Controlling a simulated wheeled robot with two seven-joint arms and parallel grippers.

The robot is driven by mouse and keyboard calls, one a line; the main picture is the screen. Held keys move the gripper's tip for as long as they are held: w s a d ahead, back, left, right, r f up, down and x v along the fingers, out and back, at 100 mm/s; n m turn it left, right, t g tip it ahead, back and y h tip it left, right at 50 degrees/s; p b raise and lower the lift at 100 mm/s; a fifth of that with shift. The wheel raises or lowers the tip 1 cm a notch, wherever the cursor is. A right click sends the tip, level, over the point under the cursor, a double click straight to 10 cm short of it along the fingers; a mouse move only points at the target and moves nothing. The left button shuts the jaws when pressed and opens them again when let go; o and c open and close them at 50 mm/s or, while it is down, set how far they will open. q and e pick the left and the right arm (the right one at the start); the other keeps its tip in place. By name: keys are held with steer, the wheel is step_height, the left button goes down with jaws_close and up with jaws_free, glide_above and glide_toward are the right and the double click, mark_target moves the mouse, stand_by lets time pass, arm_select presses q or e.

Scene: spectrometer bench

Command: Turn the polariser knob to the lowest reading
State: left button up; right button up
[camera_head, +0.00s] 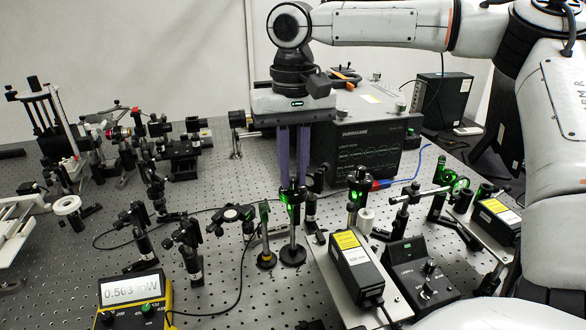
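My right gripper (293,184) points straight down with two long purple fingers, a narrow gap between them. Its fingertips are at the top of a black post-mounted optic (293,199), lit green, that appears to be the polariser. Its knob is hidden or too small to make out, so I cannot tell whether the fingers grip it. The yellow power meter (133,301) at the lower left reads about 0.563 mW on its white display (130,289). My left gripper is not in view.
Behind is a black instrument box (364,149). A yellow-labelled laser box (355,262) and a black controller (420,274) are in front right. Several mounts crowd the left.

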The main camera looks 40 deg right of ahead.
steer(key=shift+n, duration=0.3)
jaws_close()
steer(key=shift+n, duration=0.9)
steer(key=n, duration=1)
steer(key=shift+n, duration=0.4)
steer(key=o, duration=0.8)
jaws_free()
steer(key=shift+c, duration=0.2)
steer(key=shift+r, duration=0.1)
